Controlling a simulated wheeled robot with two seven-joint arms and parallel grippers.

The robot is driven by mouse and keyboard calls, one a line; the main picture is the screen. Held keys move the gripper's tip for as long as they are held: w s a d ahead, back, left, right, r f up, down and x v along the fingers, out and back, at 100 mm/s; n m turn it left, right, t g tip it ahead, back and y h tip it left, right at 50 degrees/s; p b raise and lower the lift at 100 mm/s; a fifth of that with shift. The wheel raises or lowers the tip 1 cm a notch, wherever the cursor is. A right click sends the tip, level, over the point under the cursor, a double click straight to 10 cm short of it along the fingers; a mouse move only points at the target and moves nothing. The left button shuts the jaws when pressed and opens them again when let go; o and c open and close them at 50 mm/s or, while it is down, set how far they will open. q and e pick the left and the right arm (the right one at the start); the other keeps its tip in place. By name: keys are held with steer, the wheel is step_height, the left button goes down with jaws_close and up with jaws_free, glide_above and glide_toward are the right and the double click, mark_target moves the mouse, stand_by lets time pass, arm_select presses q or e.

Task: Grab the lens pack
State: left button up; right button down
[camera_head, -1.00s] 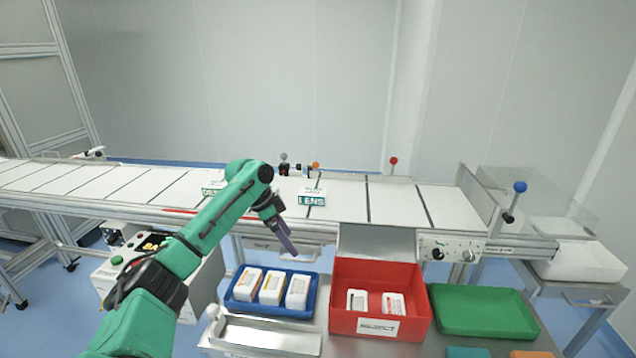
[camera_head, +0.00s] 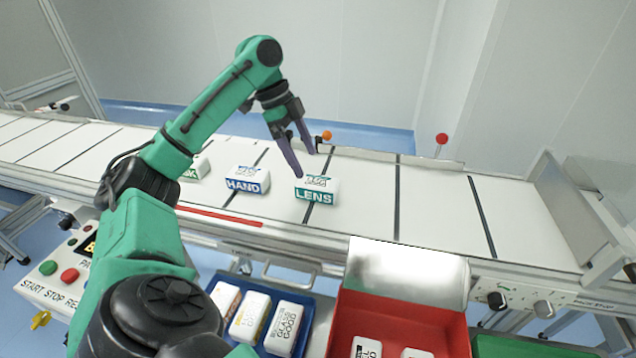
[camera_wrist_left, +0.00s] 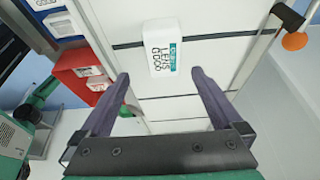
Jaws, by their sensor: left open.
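The lens pack (camera_head: 317,190) is a white box with a teal band reading LENS. It lies on the conveyor belt, right of the HAND pack. In the left wrist view the lens pack (camera_wrist_left: 163,48) lies ahead of the fingers, near the middle between them. My left gripper (camera_head: 306,163) is open and empty, its purple fingers above and just behind the pack in the head view. The left wrist view shows both fingers (camera_wrist_left: 160,90) spread apart, with the pack beyond their tips. My right gripper is not in view.
The HAND pack (camera_head: 247,181) and another pack (camera_head: 194,168) lie to the left on the belt (camera_head: 365,200). Below stand a blue tray (camera_head: 312,309) with white packs and a red reject bin (camera_head: 400,318). An orange knob (camera_head: 326,135) rises at the belt's far edge.

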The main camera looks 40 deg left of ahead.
mark_target(318, 181)
arm_select(q)
steer(key=x, duration=0.8)
steer(key=shift+w+d+f, duration=0.1)
steer(key=shift+w+f, duration=0.1)
steer(key=shift+w, duration=0.2)
steer(key=shift+f, duration=0.25)
steer(key=c, duration=1.5)
steer(key=shift+o, duration=0.2)
steer(key=shift+r, duration=0.1)
